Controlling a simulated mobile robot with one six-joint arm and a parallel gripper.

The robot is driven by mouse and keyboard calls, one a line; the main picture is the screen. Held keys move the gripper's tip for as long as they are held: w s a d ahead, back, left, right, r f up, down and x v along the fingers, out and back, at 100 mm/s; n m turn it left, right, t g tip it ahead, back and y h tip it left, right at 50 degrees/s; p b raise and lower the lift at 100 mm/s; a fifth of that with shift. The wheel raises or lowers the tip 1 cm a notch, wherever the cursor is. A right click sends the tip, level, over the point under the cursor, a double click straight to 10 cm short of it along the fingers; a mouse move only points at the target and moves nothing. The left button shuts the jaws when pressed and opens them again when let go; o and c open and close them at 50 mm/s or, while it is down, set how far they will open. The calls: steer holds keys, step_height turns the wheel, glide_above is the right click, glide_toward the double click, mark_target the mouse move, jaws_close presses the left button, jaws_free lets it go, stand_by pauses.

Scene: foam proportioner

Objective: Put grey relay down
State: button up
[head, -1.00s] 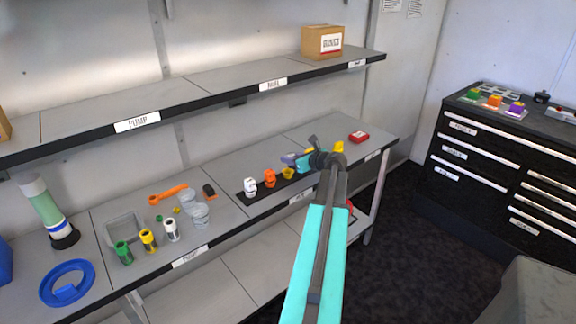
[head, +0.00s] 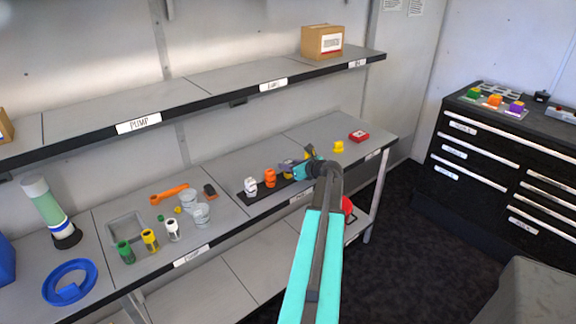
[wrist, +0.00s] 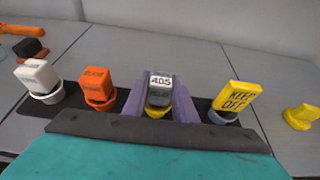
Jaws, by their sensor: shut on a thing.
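The grey relay (wrist: 160,87), with a pale "405" label, is between the purple fingers of my gripper (wrist: 158,95) in the wrist view. My gripper is shut on it, directly over a yellow socket (wrist: 157,112) on the dark strip (wrist: 122,103). The relay's lower end meets or hides part of the socket; I cannot tell whether it is seated. In the head view my gripper (head: 290,166) is low over the right part of the strip and hides the relay there.
On the strip, a white relay (wrist: 37,74) and an orange relay (wrist: 97,83) are at left, and a yellow "KEEP OFF" relay (wrist: 237,96) is close at right. A loose yellow piece (head: 338,147) and a red item (head: 358,136) lie farther right. An upper shelf (head: 205,85) overhangs behind.

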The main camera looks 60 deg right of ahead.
steer(key=o, duration=1)
steer(key=shift+o, duration=0.2)
steer(key=shift+s+r, duration=0.1)
steer(key=shift+s, duration=0.05)
steer(key=b+v, duration=0.2)
steer(key=v, duration=0.9)
steer(key=shift+s+r, duration=0.15)
steer(key=shift+s, duration=0.2)
steer(key=shift+a, duration=0.1)
